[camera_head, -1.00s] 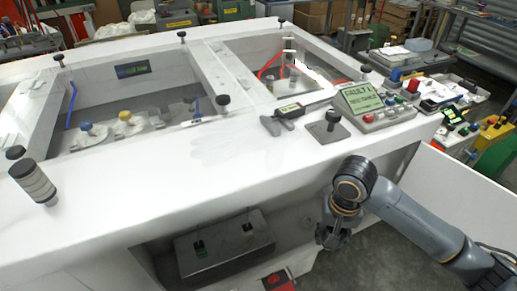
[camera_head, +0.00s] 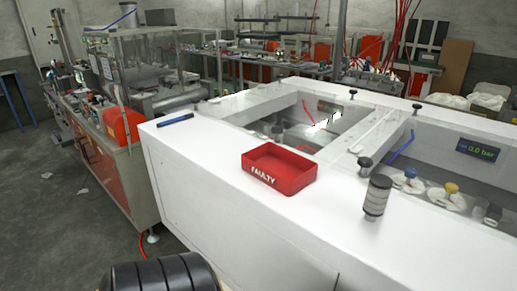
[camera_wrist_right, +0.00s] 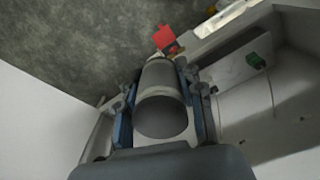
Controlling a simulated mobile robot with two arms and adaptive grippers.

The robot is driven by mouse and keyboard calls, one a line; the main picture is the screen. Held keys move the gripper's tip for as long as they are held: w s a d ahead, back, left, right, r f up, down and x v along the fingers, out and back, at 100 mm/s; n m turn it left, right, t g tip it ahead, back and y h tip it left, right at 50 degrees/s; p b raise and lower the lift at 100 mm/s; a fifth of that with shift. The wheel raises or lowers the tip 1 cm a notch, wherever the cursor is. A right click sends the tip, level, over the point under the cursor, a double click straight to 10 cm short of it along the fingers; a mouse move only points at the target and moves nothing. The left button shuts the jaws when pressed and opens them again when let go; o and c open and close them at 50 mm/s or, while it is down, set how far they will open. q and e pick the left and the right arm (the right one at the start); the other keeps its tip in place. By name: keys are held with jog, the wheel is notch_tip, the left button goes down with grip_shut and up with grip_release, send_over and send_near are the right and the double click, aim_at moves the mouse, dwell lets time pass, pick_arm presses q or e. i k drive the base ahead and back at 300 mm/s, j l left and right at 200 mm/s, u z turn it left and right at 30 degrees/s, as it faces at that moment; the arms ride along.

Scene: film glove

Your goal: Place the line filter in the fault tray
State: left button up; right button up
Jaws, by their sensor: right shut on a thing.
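The red fault tray (camera_head: 273,180), marked "FAULTY", sits on the white bench top in the head view. It looks empty. My right gripper (camera_wrist_right: 160,105) shows in the right wrist view, shut on a grey cylinder (camera_wrist_right: 162,117) with a dark round end, which looks like the line filter. It lies between both fingers. The right gripper is outside the head view, so its distance from the tray cannot be told. My left gripper is in neither current view.
A banded cylinder with a black knob (camera_head: 376,197) stands right of the tray. Openings in the bench top lie behind the tray. A blue-black bar (camera_head: 175,120) lies at the far left corner. The top is clear in front of and left of the tray.

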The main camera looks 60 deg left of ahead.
aim_at(277, 172)
jog(key=k+j+u, duration=0.2)
jog(key=j+u, duration=0.15)
jog(key=j, duration=0.25)
jog(key=k+j+u, duration=0.2)
jog(key=j, duration=0.15)
jog(key=j+u, duration=0.15)
jog(key=j, duration=0.2)
